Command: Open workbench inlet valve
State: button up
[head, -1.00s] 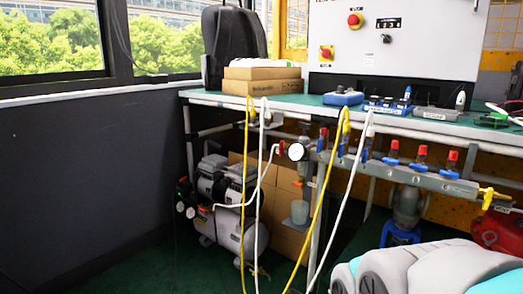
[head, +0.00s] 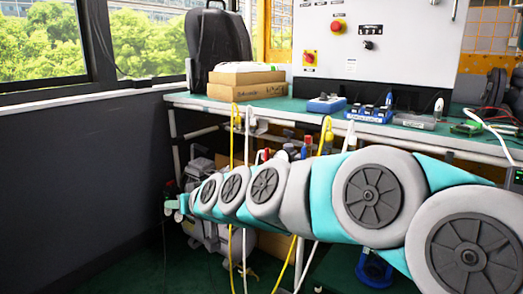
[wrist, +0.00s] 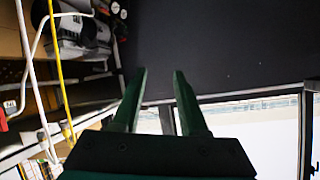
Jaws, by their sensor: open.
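My gripper (wrist: 159,72) is open and empty in the wrist view, its two dark fingers apart against the dark wall. In the head view my gripper (head: 174,206) is small at the far left end of my outstretched arm, left of the workbench (head: 187,100). My arm hides most of the valve row under the bench top. A red-topped valve (head: 308,141) still shows above my arm. In the wrist view a red part (wrist: 3,121) shows at the left edge beside a white hose; I cannot tell whether it is the inlet valve handle. No finger touches a valve.
Yellow hoses (head: 233,125) and white hoses (head: 247,125) hang in front of the bench. The compressor (wrist: 82,36) stands below, partly hidden by my arm in the head view. Cardboard boxes (head: 246,91) lie on the bench. The dark wall (head: 80,190) is at the left.

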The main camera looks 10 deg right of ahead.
aim_at(265, 154)
jog(key=w+d+r+m+t+h+p, duration=0.2)
jog(key=w+r+m+t+h, duration=0.15)
jog(key=w, duration=0.45)
jog(key=w+d+r+m+t+h+p, duration=0.1)
jog(key=w+d+r+m+t+h, duration=0.25)
jog(key=w, duration=0.55)
jog(key=d+f+m+g+h+p, duration=0.1)
jog(key=d+f+m+g+h, duration=0.15)
jog(key=d+h, duration=0.4)
jog(key=d+f+m+g+h+p, duration=0.2)
jog(key=d+m+h, duration=0.1)
jog(key=d+h, duration=0.35)
jog(key=x, duration=0.6)
jog(key=shift+w+d+f+b, duration=0.15)
jog(key=shift+w+d+b, duration=0.05)
jog(key=shift+d+b, duration=0.15)
jog(key=shift+c, duration=0.3)
grip_shut()
